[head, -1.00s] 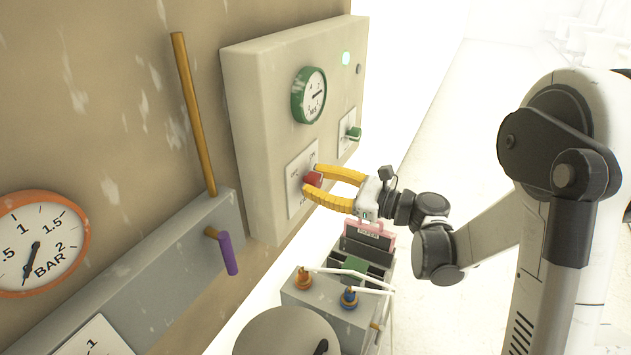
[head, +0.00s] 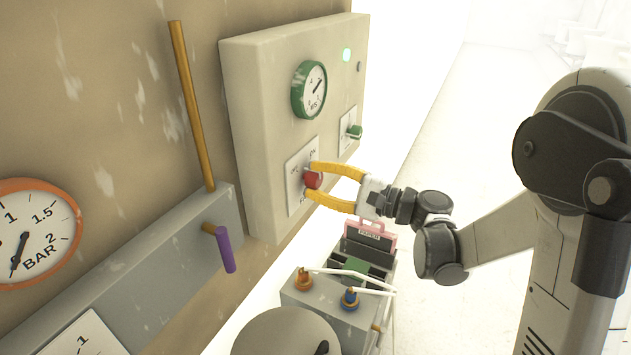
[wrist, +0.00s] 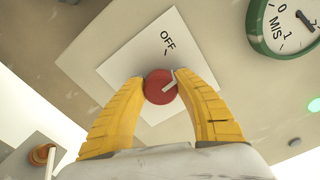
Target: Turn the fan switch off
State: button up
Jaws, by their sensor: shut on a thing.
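A round red knob (head: 313,181) with a white pointer line sits on a white plate (head: 297,198) on the beige panel box. In the wrist view the red knob (wrist: 158,88) lies between my yellow fingertips, and the word OFF stands on the plate (wrist: 140,50) above it. The knob's white line points up and to the right there, not straight at OFF. Other lettering on the plate shows small in the head view. My gripper (head: 310,180) is shut on the red knob, with one finger on either side. The fingers hide part of the plate.
A green knob (head: 355,131), a green-rimmed gauge (head: 309,90) and a lit green lamp (head: 346,55) are on the same panel. A purple-handled lever (head: 226,250) is to the left. A box with orange and blue fittings (head: 350,297) and a pink-handled case (head: 372,234) stand below.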

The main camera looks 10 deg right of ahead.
jog(key=n, duration=0.4)
jog(key=shift+f+b, duration=0.1)
jog(key=shift+b, duration=0.25)
jog(key=shift+n, duration=1.8)
jog(key=o, duration=1.2)
jog(key=v, duration=1.2)
